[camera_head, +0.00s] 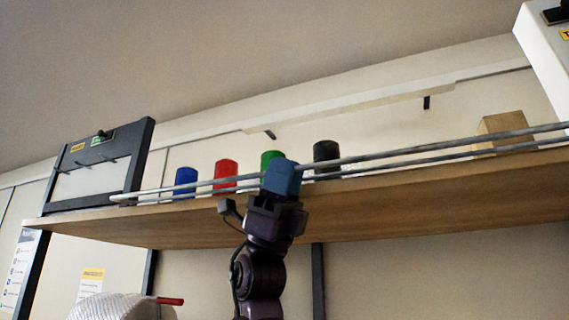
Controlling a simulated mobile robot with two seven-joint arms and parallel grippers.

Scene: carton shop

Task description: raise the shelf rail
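The shelf rail (420,151) is a grey bar with two long rods along the front edge of a wooden shelf (400,205). It runs from the dark frame at the left to the right edge of the view. My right gripper is not in view.
Blue (185,181), red (225,174), green (270,158) and black (327,157) cylinders stand on the shelf behind the rail. A tan block (503,129) stands farther right. A dark-framed panel (100,168) is at the left end. A white roll (122,307) shows below.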

